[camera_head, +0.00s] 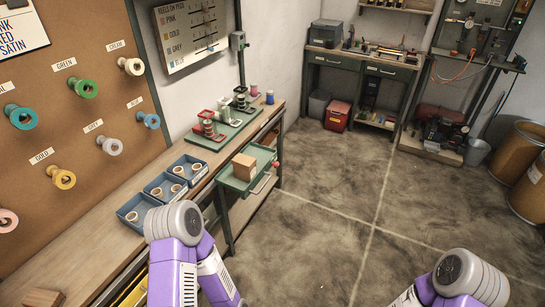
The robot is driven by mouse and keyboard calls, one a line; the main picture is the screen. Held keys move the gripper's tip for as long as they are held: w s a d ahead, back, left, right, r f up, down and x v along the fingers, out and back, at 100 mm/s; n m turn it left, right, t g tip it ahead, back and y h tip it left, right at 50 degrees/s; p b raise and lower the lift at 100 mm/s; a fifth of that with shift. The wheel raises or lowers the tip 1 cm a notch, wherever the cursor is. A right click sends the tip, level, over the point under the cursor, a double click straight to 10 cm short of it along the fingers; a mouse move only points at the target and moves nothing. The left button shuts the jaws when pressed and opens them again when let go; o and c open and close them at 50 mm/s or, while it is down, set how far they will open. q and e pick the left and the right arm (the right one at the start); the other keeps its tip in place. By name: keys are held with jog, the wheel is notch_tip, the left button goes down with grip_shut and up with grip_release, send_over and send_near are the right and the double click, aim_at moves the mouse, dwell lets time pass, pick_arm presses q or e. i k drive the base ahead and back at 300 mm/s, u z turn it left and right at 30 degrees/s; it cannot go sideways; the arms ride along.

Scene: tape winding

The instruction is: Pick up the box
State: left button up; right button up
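A small brown box (243,166) sits upright on a green pull-out tray (256,184) at the front side of the long workbench, right of the picture's middle-left. A second brown block (43,298) lies on the bench at the bottom left, partly cut off by the picture edge. Only grey and purple links of my two arms show at the bottom. Both grippers are out of view, and nothing touches the box on the tray.
Blue bins (167,187) with tape rolls line the bench left of the tray. A green mat (226,127) with red and green winding fixtures lies behind it. A pegboard (80,150) holds coloured spools. The concrete floor (330,190) to the right is clear.

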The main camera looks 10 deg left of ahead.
aim_at(244, 166)
jog(key=u, duration=0.4)
jog(key=i, duration=1)
jog(key=u, duration=0.7)
